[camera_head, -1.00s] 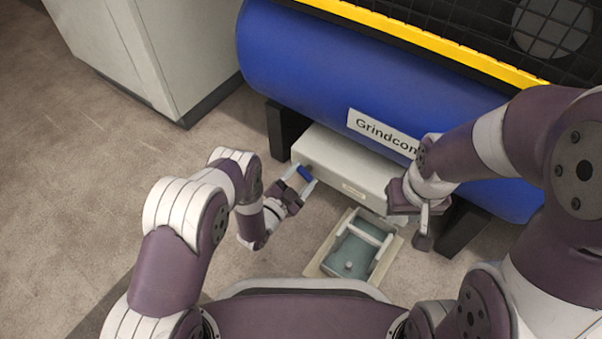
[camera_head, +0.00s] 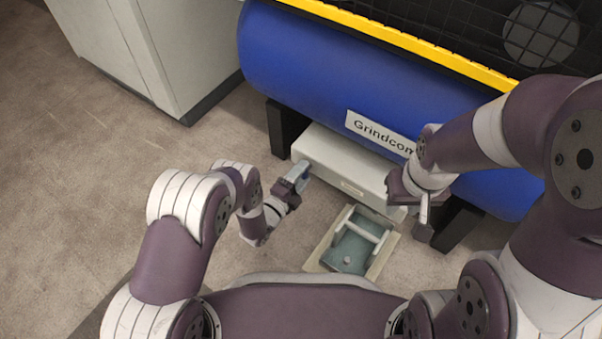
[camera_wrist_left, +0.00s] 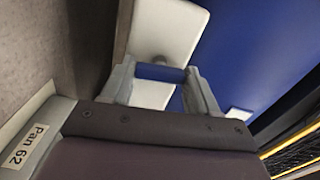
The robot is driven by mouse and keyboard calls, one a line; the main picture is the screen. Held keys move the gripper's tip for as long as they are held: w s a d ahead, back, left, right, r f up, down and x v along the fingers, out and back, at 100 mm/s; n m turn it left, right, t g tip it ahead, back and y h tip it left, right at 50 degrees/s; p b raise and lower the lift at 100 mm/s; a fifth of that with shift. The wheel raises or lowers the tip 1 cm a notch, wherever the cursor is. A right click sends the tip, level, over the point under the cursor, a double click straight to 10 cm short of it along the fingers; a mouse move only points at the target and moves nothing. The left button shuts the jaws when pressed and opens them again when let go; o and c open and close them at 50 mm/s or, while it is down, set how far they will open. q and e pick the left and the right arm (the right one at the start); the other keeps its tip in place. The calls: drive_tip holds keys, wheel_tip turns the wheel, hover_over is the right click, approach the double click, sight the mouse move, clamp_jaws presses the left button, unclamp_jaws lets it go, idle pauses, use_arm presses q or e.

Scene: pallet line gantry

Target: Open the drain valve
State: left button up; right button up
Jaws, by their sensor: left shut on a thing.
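The blue valve handle (camera_wrist_left: 160,73) is a short bar between the fingers of my left gripper in the left wrist view. My left gripper (camera_head: 300,173) is shut on it at the left end of a pale box (camera_head: 345,170) under the blue tank (camera_head: 350,80). In the head view, my gripper mostly covers the handle. A pale valve plate (camera_wrist_left: 167,28) shows behind the handle in the wrist view. My right gripper (camera_head: 424,212) is by the right end of the box, fingers pointing down; its opening is unclear.
A tray (camera_head: 317,257) with a grey-green inside and a pale bar across it is on the floor before the box. A grey cabinet (camera_head: 150,50) stands at back left. The left floor is clear.

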use_arm(q)
drive_tip(key=shift+m, duration=0.6)
use_arm(e)
drive_tip(key=shift+r, duration=0.15)
use_arm(q)
drive_tip(key=o, duration=1.1)
drive_tip(key=shift+c, duration=0.2)
